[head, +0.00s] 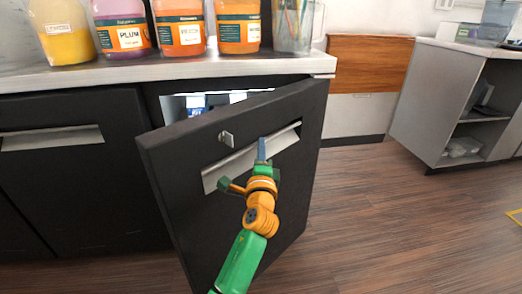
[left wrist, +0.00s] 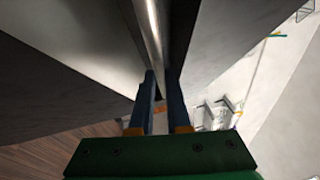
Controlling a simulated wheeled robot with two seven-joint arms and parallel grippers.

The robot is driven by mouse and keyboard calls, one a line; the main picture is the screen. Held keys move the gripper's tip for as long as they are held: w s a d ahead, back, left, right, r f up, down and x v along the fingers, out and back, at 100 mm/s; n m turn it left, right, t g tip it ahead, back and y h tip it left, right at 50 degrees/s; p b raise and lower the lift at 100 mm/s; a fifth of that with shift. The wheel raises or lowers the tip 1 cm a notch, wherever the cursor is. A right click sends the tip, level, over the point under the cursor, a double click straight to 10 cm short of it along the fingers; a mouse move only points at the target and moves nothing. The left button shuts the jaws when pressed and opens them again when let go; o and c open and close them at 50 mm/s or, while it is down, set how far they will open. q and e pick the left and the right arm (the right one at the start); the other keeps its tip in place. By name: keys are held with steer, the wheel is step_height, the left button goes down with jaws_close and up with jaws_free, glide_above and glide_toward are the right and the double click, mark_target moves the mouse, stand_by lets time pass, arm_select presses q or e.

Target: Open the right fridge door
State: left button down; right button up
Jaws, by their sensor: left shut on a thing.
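The right fridge door (head: 180,170) is dark and stands partly open, swung out from the counter. Its silver handle (head: 222,174) is a long slanted metal strip on the door's front. My left gripper (head: 262,150) is at the handle's right half. In the left wrist view, the blue fingers of my left gripper (left wrist: 160,78) are closed around the metal edge of the handle (left wrist: 153,25). A bit of the lit fridge inside (head: 196,104) shows above the door's top edge. The rest of the inside is hidden by the door. My right gripper is not in view.
The left fridge door (head: 70,195) is closed. Several bottles, such as the plum one (head: 122,30), and a clear pitcher (head: 293,28) stand on the counter (head: 200,70). A grey open cabinet (head: 430,95) stands at the right. The wooden floor (head: 390,220) between is clear.

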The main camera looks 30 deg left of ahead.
arm_select(q)
steer(key=shift+r, duration=0.1)
steer(key=c, duration=1.2)
jaws_free()
steer(key=shift+w, duration=0.1)
steer(key=shift+o, duration=0.2)
steer(key=v, duration=0.7)
